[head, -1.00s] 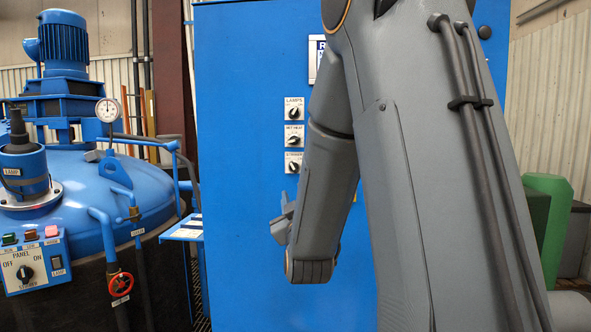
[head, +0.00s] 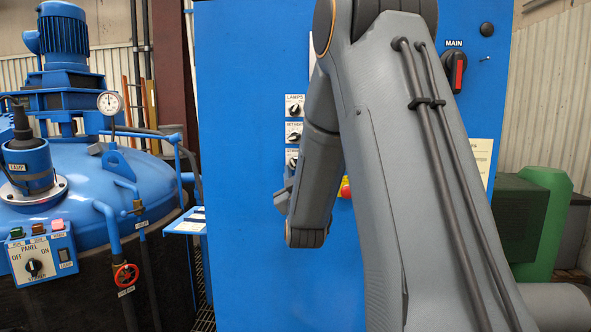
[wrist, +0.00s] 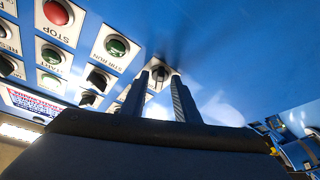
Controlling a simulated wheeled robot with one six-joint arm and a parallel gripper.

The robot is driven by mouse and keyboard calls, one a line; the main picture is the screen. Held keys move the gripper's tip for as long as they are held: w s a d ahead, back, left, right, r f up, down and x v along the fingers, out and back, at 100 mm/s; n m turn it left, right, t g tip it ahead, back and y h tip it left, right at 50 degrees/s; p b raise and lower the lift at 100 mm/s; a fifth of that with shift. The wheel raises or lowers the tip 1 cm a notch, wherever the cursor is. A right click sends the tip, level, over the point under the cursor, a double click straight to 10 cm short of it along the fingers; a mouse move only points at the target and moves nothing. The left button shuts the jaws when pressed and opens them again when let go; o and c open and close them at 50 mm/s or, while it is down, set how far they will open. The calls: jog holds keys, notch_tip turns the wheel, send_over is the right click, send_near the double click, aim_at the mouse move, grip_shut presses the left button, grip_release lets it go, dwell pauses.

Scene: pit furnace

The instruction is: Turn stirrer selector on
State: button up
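The blue cabinet (head: 250,220) carries a column of white-plated black selector knobs. The third one down, whose label looks like the stirrer selector (head: 291,158), is partly covered by my arm in the head view. My gripper (head: 283,198) shows only in part there, beside my forearm and just below that knob. In the wrist view the two dark fingers of my gripper (wrist: 159,76) are apart, with a black knob on a white plate (wrist: 158,68) between or just beyond their tips. Contact cannot be told. The knob's exact setting is unclear.
A green STIR RUN lamp (wrist: 117,45) and a red STOP button (wrist: 57,12) are beside the fingers. A red-handled MAIN switch (head: 455,72) is at the cabinet's upper right. A blue vat (head: 90,190) with a small control panel (head: 42,255) stands left.

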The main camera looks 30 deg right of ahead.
grip_shut()
